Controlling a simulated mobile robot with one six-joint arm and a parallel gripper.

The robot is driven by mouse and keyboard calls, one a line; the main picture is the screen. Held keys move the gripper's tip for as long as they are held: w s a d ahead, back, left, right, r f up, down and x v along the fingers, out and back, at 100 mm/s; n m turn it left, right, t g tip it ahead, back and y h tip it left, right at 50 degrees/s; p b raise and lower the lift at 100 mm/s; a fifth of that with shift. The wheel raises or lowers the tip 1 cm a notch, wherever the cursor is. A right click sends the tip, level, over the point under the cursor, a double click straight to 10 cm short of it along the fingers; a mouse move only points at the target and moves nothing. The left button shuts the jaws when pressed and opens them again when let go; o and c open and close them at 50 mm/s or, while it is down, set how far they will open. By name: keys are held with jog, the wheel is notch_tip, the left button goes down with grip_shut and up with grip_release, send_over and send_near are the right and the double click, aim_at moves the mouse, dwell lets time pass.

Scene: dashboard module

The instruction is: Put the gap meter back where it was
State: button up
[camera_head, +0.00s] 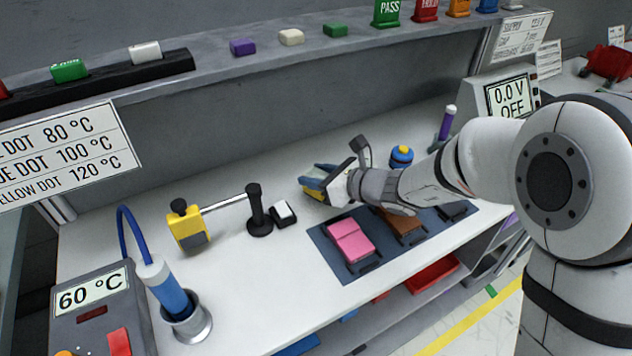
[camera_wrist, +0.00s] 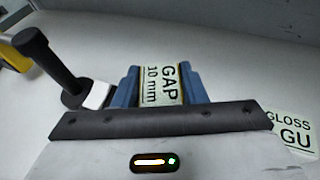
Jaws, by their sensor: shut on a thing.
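My gripper (camera_head: 325,180) is over the white bench top, left of the blue bottle. In the wrist view its blue fingers (camera_wrist: 160,72) are shut on the gap meter (camera_wrist: 160,88), whose pale face reads "GAP 10 mm". In the head view only a little yellow of the gap meter (camera_head: 313,193) shows beside the fingers. I cannot tell whether the meter touches the bench.
A black post (camera_head: 258,212) and a small white-topped block (camera_head: 284,214) stand left of my gripper, near a yellow device (camera_head: 187,228). A blue mat (camera_head: 340,268) with pink, brown and dark pieces lies in front. The blue bottle (camera_head: 401,158) stands close behind my wrist.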

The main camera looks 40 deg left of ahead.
jog(key=shift+f, duration=0.85)
jog(key=shift+f, duration=0.25)
jog(key=o, duration=1.2)
jog(key=shift+c, duration=0.2)
jog(key=shift+r, duration=0.15)
jog(key=shift+r, duration=0.2)
jog(key=v, duration=1.2)
jog(key=shift+f, duration=0.15)
